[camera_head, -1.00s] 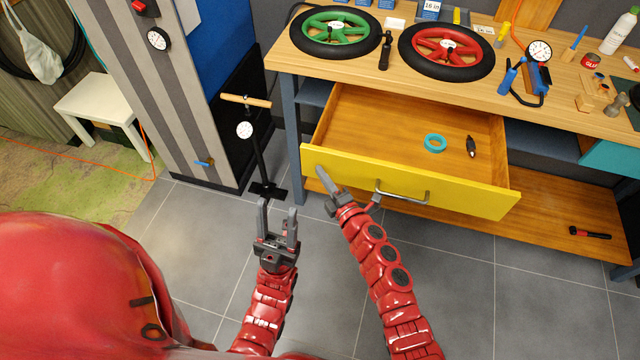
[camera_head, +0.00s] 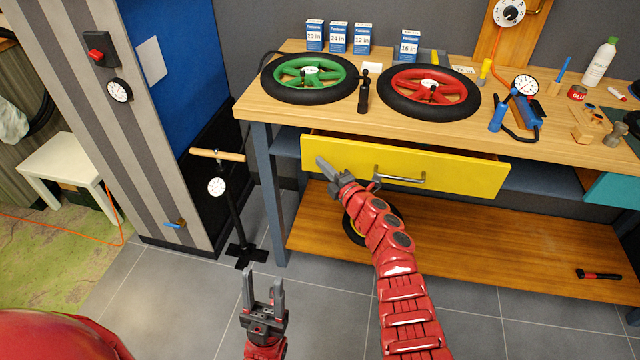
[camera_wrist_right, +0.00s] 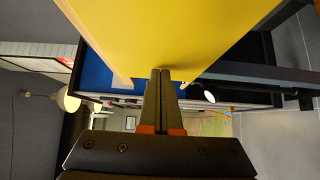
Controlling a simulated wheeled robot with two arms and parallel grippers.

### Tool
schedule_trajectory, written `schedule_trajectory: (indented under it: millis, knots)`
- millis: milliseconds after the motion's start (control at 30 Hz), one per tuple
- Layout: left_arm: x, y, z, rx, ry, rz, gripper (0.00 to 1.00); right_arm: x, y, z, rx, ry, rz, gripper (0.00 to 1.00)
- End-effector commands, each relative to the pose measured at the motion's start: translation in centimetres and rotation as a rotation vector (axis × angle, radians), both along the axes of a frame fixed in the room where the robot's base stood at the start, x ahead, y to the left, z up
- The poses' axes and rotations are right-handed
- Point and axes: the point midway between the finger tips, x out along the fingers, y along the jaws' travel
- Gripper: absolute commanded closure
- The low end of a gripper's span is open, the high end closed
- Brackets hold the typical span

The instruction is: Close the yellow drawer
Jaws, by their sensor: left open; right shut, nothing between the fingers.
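The yellow drawer (camera_head: 450,171) is under the wooden workbench top, with only a narrow gap of its inside showing behind the front's top edge. Its metal handle (camera_head: 400,178) is at the middle of the front. My right gripper (camera_head: 322,163) is shut and empty, with its fingertips at the left part of the drawer front. In the right wrist view the yellow front (camera_wrist_right: 180,30) fills the top, and the shut fingers (camera_wrist_right: 162,74) reach its edge; they seem to touch it. My left gripper (camera_head: 263,282) is open and empty, low above the floor.
The workbench top (camera_head: 330,115) carries a green wheel (camera_head: 310,72), a red wheel (camera_head: 432,86) and tools. A lower wooden shelf (camera_head: 480,250) holds a red-black hammer (camera_head: 598,274). A floor pump (camera_head: 235,210) stands left of the bench. Grey floor is clear in front.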

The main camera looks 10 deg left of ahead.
Motion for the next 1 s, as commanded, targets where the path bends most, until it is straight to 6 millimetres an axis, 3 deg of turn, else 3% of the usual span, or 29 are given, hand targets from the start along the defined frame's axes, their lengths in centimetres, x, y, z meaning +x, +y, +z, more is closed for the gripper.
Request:
schedule_trajectory:
  millis: [33,100,400,1000]
  knots:
    - [0.0,0.0,-1.6,0.0,0.0,0.0,0.5,0.7,0.1,-0.4,0.005,-0.005,-0.001,1.0]
    - [0.0,0.0,-2.6,0.0,0.0,0.0,0.5,1.4,0.0,-0.6,0.004,-0.001,0.0,1.0]
    - [0.0,0.0,-5.8,0.0,0.0,0.0,0.5,4.1,-0.1,-0.2,0.004,-0.002,-0.002,1.0]
    - [0.0,0.0,-6.7,0.0,0.0,0.0,0.5,5.2,-0.1,0.5,0.003,-0.006,-0.005,1.0]
